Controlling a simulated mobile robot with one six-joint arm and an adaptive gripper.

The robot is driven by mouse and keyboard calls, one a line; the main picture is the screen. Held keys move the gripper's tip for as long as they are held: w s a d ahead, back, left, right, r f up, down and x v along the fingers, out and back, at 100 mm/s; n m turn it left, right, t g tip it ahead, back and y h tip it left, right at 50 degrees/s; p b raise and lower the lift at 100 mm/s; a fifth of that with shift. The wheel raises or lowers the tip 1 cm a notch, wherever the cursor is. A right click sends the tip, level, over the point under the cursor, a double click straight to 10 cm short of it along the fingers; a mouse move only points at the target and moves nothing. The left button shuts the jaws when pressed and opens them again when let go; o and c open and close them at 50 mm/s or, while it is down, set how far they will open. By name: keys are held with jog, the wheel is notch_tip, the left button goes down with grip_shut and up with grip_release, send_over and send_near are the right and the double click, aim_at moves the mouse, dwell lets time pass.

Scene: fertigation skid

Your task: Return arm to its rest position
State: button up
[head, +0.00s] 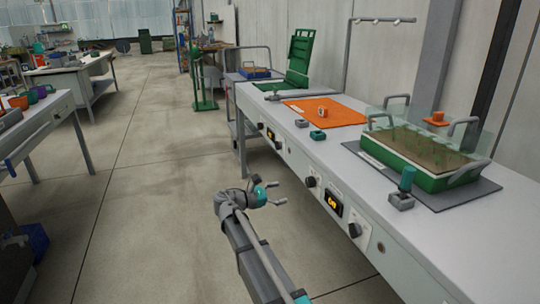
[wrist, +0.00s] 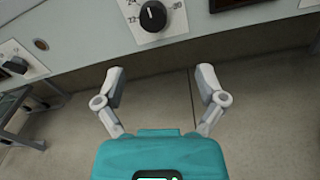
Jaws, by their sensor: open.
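My gripper (head: 278,192) is at the end of my arm in the head view, over the floor to the left of the workbench front. In the wrist view my gripper (wrist: 160,88) has its two fingers spread wide apart with nothing between them. A black rotary knob (wrist: 153,16) on the bench's front panel lies just beyond the fingertips in that view. The fingers appear apart from the panel. My arm reaches up from the bottom of the head view, bent at the wrist.
The workbench (head: 275,112) carries a green planter tray (head: 433,178), an orange mat (head: 345,116) and a small grey block with a teal-topped lever (head: 406,180). Its front has knobs and displays. A green stand (head: 203,90) stands farther back. Open floor (head: 150,180) lies left.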

jog(key=s+d+f+m+g+y, duration=0.4)
jog(key=s+d+f+m+y, duration=0.25)
jog(key=s+d+f, duration=0.35)
jog(key=s+d+f+m+g+y+p, duration=0.1)
jog(key=s+f+m+y, duration=0.2)
jog(key=s+m+y, duration=0.3)
jog(key=s+d+f+m+g+y+p, duration=0.15)
jog(key=s+m+y, duration=0.25)
jog(key=s+m, duration=0.4)
notch_tip(320, 180, up, 37)
jog(key=n+p, duration=0.1)
jog(key=p, duration=3.6)
jog(key=shift+s+a+f, duration=0.2)
jog(key=shift+a, duration=0.2)
